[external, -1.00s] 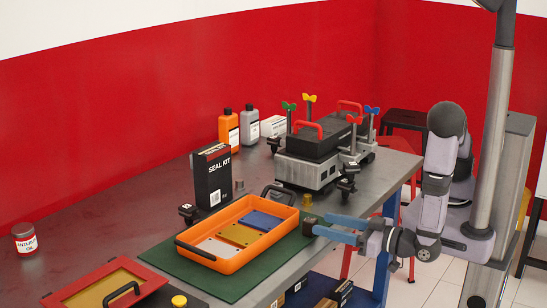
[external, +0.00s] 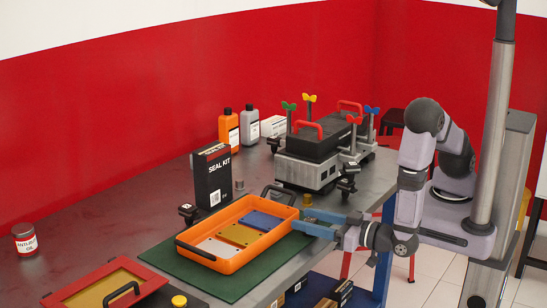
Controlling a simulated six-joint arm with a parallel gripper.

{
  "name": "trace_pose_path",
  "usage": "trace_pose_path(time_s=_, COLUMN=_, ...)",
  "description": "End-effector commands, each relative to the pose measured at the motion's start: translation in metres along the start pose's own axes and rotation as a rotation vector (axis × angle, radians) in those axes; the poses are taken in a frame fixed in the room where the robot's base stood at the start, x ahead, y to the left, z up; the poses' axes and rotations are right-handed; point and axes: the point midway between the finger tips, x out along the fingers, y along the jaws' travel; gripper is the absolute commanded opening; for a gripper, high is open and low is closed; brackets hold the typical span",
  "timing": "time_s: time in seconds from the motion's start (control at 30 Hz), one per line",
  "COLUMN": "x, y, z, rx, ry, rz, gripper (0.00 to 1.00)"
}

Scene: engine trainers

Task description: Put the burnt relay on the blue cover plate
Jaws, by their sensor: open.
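The blue cover plate (external: 262,220) lies at the far right end inside the orange tray (external: 232,262), beyond a yellow plate and a pale plate. My gripper (external: 304,223) is open, its blue fingers reaching in from the right at the tray's right end, low over the table. The small dark block seen there earlier is now hidden or nearly so by the fingers; I cannot tell whether it is between them. I cannot tell which one is the burnt relay.
The tray sits on a green mat (external: 190,279). A black seal kit box (external: 211,178) stands behind it. A grey engine trainer (external: 305,170) with coloured wing knobs stands at the back right. A red-framed tray (external: 105,285) lies front left. The left table is mostly clear.

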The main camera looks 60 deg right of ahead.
Motion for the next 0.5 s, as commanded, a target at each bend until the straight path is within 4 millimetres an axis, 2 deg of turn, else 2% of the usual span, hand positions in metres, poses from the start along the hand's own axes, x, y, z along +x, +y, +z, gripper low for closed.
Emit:
trace_pose_path(time_s=0.07, x=-0.0001, y=-0.0001, z=0.0001, rx=0.000, ry=0.000, rz=0.000, gripper=0.47)
trace_pose_path(time_s=0.2, x=-0.0002, y=0.0000, z=0.0000, rx=0.000, ry=0.000, rz=0.000, gripper=0.13)
trace_pose_path(time_s=0.27, x=-0.0002, y=0.0000, z=0.0000, rx=0.000, ry=0.000, rz=0.000, gripper=0.03)
trace_pose_path(time_s=0.5, x=-0.0003, y=0.0000, z=-0.0003, rx=0.001, ry=0.000, rz=0.000, gripper=0.00)
